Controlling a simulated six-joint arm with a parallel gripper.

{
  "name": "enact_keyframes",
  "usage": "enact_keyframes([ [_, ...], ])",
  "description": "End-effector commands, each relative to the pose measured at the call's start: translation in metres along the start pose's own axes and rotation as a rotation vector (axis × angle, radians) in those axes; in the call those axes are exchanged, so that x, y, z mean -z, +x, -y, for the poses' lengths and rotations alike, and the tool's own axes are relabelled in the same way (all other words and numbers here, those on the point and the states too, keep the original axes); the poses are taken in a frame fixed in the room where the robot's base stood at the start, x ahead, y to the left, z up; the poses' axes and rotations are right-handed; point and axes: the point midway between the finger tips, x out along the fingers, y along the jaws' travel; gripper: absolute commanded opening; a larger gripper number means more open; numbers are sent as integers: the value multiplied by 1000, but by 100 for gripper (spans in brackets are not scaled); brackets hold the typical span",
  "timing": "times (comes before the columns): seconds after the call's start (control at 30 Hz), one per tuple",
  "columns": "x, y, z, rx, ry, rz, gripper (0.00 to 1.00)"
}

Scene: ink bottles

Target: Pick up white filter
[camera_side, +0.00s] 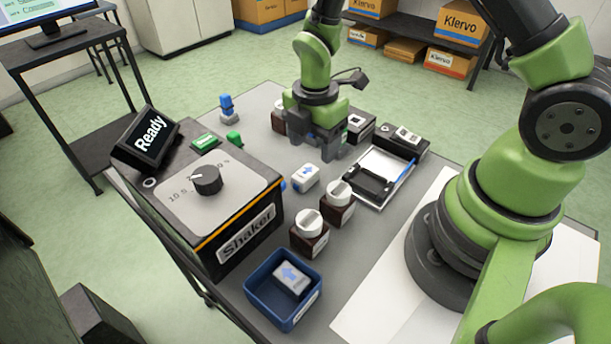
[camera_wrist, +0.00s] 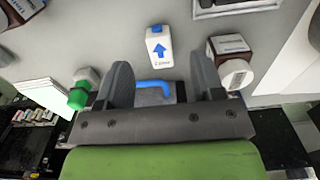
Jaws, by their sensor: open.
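A small white filter (camera_side: 305,177) with a blue arrow lies on the grey table, in front of my gripper (camera_side: 317,152) in the side view. In the wrist view the same kind of white block (camera_wrist: 159,46) shows just beyond the fingertips, arrow pointing up the picture. My gripper (camera_wrist: 163,78) is open, its two dark fingers apart, and does not touch this filter. A second white filter (camera_side: 291,276) with a blue arrow lies inside the blue bin (camera_side: 257,303) at the front of the table.
Two brown bottles with white caps (camera_side: 309,222) (camera_side: 338,193) stand close to the filter. The shaker (camera_side: 222,210) is on the left. A white tray (camera_side: 402,163) with a black item lies right. A blue-topped piece (camera_side: 227,107) and green piece (camera_side: 235,137) stand behind the shaker.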

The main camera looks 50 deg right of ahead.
Motion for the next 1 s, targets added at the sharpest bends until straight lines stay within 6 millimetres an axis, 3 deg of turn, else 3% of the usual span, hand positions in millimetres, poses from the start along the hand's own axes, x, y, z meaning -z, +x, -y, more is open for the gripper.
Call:
enact_keyframes([
  [0.43, 4, 51, -2, 2, 2, 0, 62],
  [0.73, 4, 57, -3, -2, 3, -1, 62],
  [0.77, 4, 57, -3, -2, 3, -1, 59],
  [1.0, 4, 56, -3, -2, 3, -1, 8],
])
